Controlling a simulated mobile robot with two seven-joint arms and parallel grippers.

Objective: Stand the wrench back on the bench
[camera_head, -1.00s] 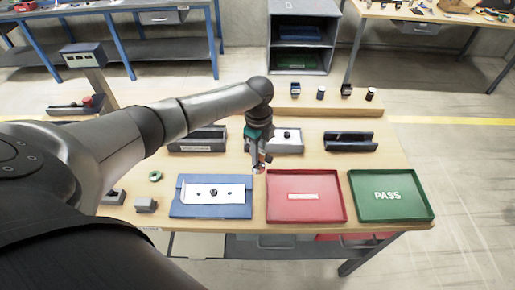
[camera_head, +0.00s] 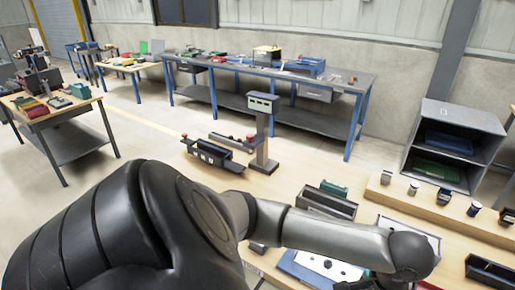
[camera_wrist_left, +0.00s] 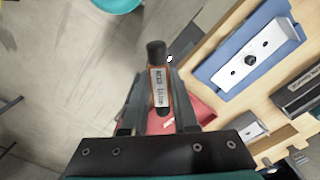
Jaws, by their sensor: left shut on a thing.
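In the left wrist view my left gripper (camera_wrist_left: 160,92) is shut on a slim orange-brown object (camera_wrist_left: 157,75) with a white label and a dark rounded cap. I cannot tell from its shape whether it is the wrench, and its lower end is hidden between the fingers. The wooden bench (camera_head: 290,188) fills the lower right of the head view. The held object is over the bench's edge area, with floor and a red tray (camera_wrist_left: 203,112) behind it. In the head view my left gripper is out of sight below the frame. My right gripper is not seen.
A blue board with a white plate (camera_head: 325,266) lies on the bench, near a dark bin (camera_head: 325,203) and a post-mounted display (camera_head: 262,104). Several small containers stand on a raised ledge (camera_head: 430,195). A grey shelf unit (camera_head: 452,145) and a blue-legged table (camera_head: 270,75) stand behind.

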